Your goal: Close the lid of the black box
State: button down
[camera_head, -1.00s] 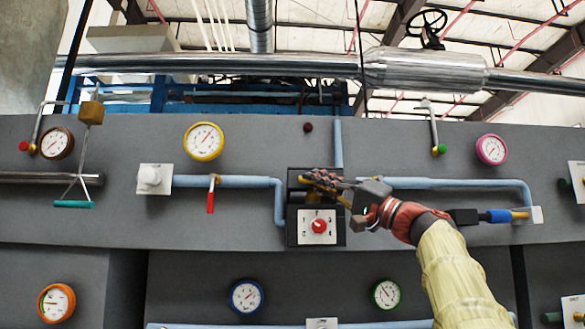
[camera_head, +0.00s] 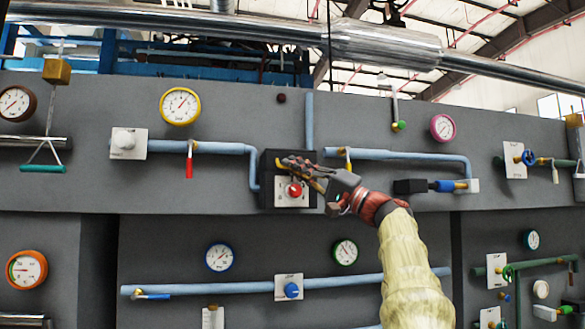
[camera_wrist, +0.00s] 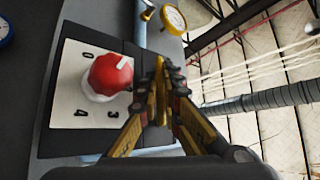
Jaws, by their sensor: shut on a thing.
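The black box (camera_head: 266,192) is mounted on the grey wall panel, left of the picture's middle. Its front carries a white plate with a red knob (camera_head: 294,189), which also shows in the wrist view (camera_wrist: 109,76). The lid stands open at the box's upper part, but my fingers cover much of it. My gripper (camera_head: 287,165) is in front of the box's upper part, above the knob. In the wrist view, its fingers (camera_wrist: 160,85) are closed together on a thin yellow piece, seemingly the lid's handle. The lid's exact angle is hard to tell.
Blue pipes (camera_head: 215,147) run to both sides of the box. A red-handled valve (camera_head: 189,163) hangs to the left, and a blue-and-black valve (camera_head: 440,186) sits to the right of my gripper. Gauges, such as the yellow-rimmed one (camera_head: 180,106), line the panel.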

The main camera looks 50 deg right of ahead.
jog(key=c, duration=2.2)
grip_release()
jog(key=shift+f, duration=0.2)
jog(key=shift+c, duration=0.2)
jog(key=shift+s, duration=0.1)
jog(key=v, duration=1.1)
jog(key=shift+s, duration=0.35)
jog(key=shift+d+f, duration=0.15)
jog(key=shift+d, duration=0.05)
